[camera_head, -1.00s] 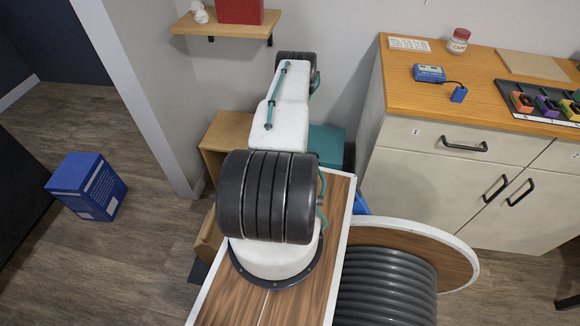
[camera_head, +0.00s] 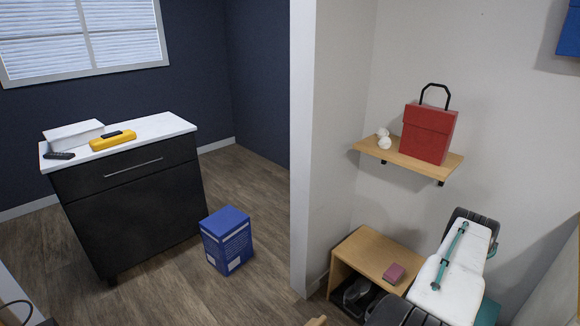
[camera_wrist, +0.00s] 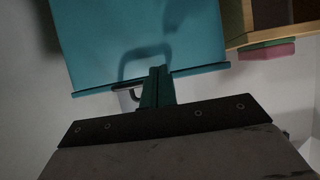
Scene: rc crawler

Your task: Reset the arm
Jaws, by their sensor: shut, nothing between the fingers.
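My arm (camera_head: 450,258) shows at the lower right of the head view as white links with black joints and a teal strip. It is folded and partly cut off by the frame's bottom edge. My gripper is not visible in the head view. In the wrist view, my gripper (camera_wrist: 157,80) shows as narrow dark teal fingers held together, with nothing between them. Beyond the fingers is a teal box (camera_wrist: 100,40) with a handle-shaped shadow across it. I cannot tell whether the fingers touch it.
A small wooden shelf unit (camera_head: 372,250) with a pink block (camera_head: 394,274) on it stands just left of my arm. A wall shelf (camera_head: 396,156) bears a red box (camera_head: 428,134). A blue box (camera_head: 227,240) is on the floor, near a dark cabinet (camera_head: 130,205). Open floor lies between.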

